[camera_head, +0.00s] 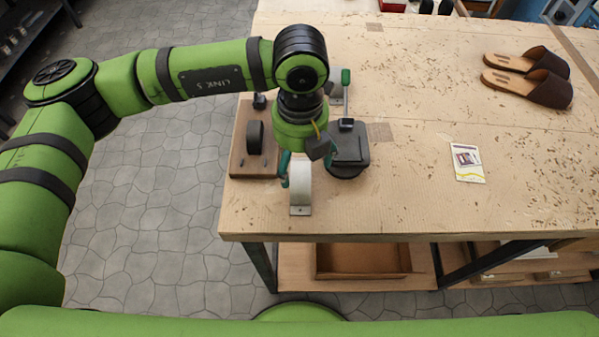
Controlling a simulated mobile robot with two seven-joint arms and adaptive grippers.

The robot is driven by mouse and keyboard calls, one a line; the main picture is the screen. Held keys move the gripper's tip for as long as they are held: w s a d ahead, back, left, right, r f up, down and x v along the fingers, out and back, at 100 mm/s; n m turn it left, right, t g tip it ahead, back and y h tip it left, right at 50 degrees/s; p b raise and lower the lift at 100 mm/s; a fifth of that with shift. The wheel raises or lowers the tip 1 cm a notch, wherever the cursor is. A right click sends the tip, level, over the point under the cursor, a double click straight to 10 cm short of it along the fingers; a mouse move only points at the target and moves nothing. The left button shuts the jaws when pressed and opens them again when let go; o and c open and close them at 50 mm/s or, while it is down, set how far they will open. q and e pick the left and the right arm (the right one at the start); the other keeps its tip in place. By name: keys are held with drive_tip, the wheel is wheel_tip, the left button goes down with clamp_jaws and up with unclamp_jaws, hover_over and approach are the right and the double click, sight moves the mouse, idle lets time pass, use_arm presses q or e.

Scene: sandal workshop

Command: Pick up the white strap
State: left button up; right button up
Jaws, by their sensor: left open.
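The white strap (300,182) is a pale curved band standing near the left front edge of the wooden workbench (450,212). A small metal plate with a hole shows at its foot. My left gripper (306,163) points down right over the strap, with one teal finger to its left and the other to its upper right. The jaws are open. The gripper hides the strap's top, and I cannot tell whether the fingers touch it. My right gripper is out of view.
A wooden block with a dark roller (254,137) stands close left of the gripper. A dark press with a green-handled lever (350,145) stands close right. A white-yellow card (467,163) and brown sandals (540,88) lie further right. The front middle of the bench is clear.

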sight(296, 173)
use_arm(q)
drive_tip(key=f+p, duration=0.2)
drive_tip(key=f, duration=0.1)
drive_tip(key=shift+s+a+f, duration=0.2)
drive_tip(key=shift+a+f, duration=0.05)
drive_tip(key=shift+a, duration=0.15)
drive_tip(key=shift+f, duration=0.55)
drive_tip(key=c, duration=1)
drive_tip(key=shift+c, duration=0.3)
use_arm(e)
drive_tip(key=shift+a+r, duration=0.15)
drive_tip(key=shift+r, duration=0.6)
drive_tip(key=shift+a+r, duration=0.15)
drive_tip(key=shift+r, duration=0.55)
